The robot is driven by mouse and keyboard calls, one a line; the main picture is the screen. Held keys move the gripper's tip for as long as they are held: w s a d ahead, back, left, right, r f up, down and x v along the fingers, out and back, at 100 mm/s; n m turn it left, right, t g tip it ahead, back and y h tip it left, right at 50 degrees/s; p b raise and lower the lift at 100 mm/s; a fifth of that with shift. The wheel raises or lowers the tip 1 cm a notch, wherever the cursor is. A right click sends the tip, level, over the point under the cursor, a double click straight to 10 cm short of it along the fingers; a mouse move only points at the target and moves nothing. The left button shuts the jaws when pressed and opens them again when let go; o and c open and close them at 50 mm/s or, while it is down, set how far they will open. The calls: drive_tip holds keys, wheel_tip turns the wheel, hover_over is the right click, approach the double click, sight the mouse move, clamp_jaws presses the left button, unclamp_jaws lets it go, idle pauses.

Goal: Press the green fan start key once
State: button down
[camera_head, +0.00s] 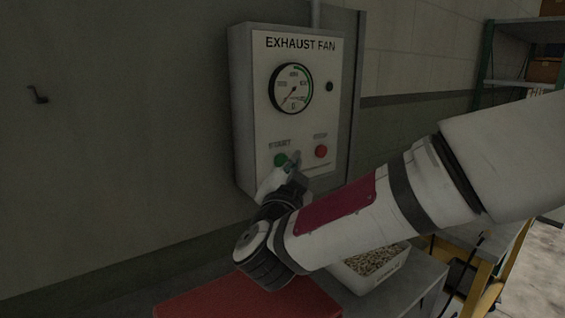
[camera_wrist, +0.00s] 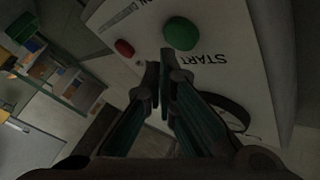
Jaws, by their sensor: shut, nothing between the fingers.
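The green start key (camera_head: 281,159) is on the front of the exhaust fan box (camera_head: 262,125), under the word START. The red stop key (camera_head: 320,151) is to its right. My gripper (camera_head: 295,158) is shut and empty, with its tips just right of the green key in the head view. In the wrist view the green key (camera_wrist: 181,33) shows large, beside and beyond the shut fingertips (camera_wrist: 160,58). The red key (camera_wrist: 124,47) is on their other side. A gap seems to remain between the tips and the green key, but contact cannot be told for sure.
A round gauge (camera_head: 290,88) and a small dark knob (camera_head: 329,87) are above the keys. Below my arm are a red box (camera_head: 245,300) and a white bin of small pieces (camera_head: 375,268). A hook (camera_head: 37,94) is on the left wall.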

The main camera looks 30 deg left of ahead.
drive_tip(key=shift+a, duration=0.15)
drive_tip(key=shift+w+a, duration=0.2)
drive_tip(key=shift+a, duration=0.05)
drive_tip(key=shift+w+a, duration=0.1)
drive_tip(key=shift+a, duration=0.25)
idle(0.8)
drive_tip(key=shift+d, duration=0.1)
drive_tip(key=shift+s+d, duration=0.3)
drive_tip(key=shift+d, duration=0.35)
drive_tip(key=shift+d, duration=0.1)
drive_tip(key=shift+s+d, duration=0.3)
drive_tip(key=shift+d, duration=0.45)
drive_tip(key=shift+s+d, duration=0.35)
drive_tip(key=shift+d, duration=0.4)
drive_tip(key=shift+s+d, duration=0.3)
drive_tip(key=shift+d, duration=0.45)
drive_tip(key=shift+r, duration=0.1)
